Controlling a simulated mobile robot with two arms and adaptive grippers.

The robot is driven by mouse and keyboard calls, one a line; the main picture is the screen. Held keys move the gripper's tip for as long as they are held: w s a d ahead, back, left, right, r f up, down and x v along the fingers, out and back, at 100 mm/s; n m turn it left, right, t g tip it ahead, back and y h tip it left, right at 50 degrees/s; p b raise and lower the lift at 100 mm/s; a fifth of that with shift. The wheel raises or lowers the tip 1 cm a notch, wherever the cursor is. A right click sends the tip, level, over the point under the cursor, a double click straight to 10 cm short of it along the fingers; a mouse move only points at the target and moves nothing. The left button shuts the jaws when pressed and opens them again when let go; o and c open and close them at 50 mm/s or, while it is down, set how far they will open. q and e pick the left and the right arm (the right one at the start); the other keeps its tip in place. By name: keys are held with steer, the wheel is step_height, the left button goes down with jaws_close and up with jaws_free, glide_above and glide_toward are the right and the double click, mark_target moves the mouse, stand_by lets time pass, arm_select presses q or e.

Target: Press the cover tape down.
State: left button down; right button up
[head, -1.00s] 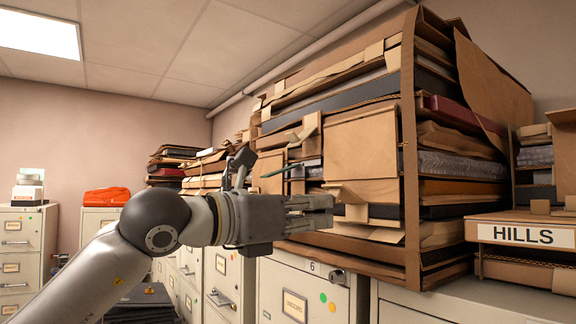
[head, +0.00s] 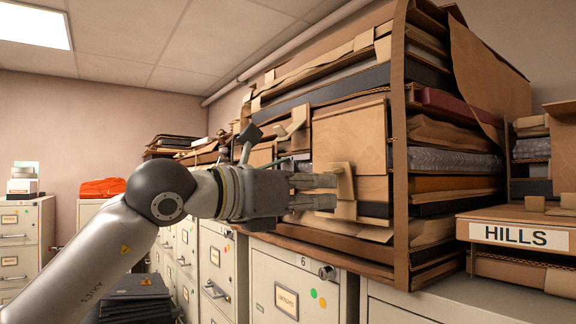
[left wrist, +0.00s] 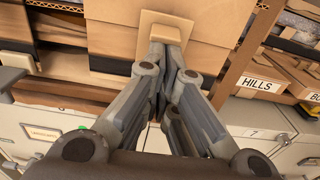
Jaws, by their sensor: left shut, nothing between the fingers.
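A brown cardboard cover (head: 352,125) closes part of the front of the tall stack on the cabinets. A pale tan cover tape (head: 343,174) lies across its lower part. It also shows in the left wrist view as a light square-ended strip (left wrist: 160,18) just ahead of the fingertips. My left gripper (head: 332,190) is shut and empty, with its fingertips at the tape. They seem to touch it, but the fingers hide its lower part. My right gripper is in neither current view.
Other loose flaps (head: 296,122) stick out left of the cover. A shelf box labelled HILLS (head: 520,236) stands at the right. Filing cabinets (head: 288,290) run below the stack. Dark folders (head: 135,298) lie low on the left.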

arm_select(q)
steer(key=shift+s+a+r, duration=0.1)
steer(key=shift+a+r, duration=0.1)
steer(key=shift+r, duration=0.2)
steer(key=shift+d, duration=0.1)
steer(key=b+v, duration=0.4)
steer(key=v, duration=0.4)
steer(key=shift+f, duration=0.15)
stand_by(0.3)
